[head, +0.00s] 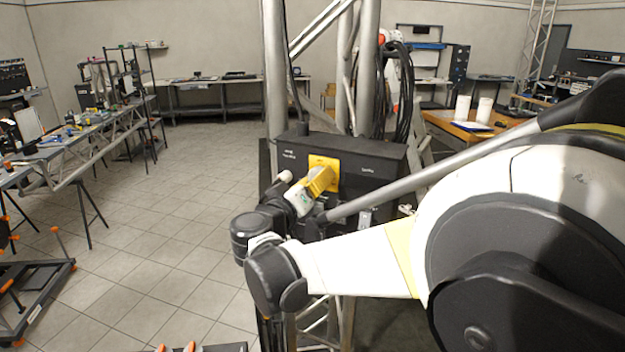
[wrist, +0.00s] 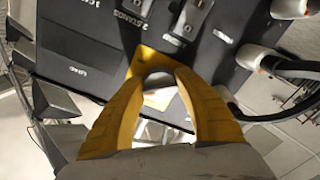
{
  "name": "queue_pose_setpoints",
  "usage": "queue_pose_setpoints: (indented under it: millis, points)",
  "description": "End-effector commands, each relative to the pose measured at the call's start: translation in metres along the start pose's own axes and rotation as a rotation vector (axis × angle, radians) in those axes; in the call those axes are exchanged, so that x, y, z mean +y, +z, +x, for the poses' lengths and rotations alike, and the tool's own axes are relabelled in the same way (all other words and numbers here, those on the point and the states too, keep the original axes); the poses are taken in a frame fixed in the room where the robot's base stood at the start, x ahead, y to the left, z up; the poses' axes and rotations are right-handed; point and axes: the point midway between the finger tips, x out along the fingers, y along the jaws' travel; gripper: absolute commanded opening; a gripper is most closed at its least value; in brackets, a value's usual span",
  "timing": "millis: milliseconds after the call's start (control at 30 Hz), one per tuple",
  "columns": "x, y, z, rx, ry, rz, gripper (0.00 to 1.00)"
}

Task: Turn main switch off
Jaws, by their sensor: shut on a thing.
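The main switch sits on a yellow plate (head: 331,161) on the front of a black box (head: 372,158). In the wrist view, the switch's dark round knob (wrist: 158,79) lies between my two yellow fingers, with part of the yellow plate (wrist: 143,60) behind it. My gripper (head: 326,176) is up against the plate and shut on the knob; in the wrist view, its fingertips (wrist: 159,76) are on either side of the knob. In the head view, the fingers hide the knob. I cannot read the switch's position.
The box hangs by a metal truss (head: 366,70). Black cables (head: 403,95) hang behind it. In the wrist view, connectors with cables (wrist: 258,58) and labelled sockets (wrist: 192,18) are close to my fingers.

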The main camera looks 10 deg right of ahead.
Motion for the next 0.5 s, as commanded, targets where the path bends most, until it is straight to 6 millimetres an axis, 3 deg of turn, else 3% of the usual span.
queue_pose_setpoints:
  millis: [500]
  points:
    - [0.0016,-0.0008,0.0003,0.001,0.001,-0.487,0.09]
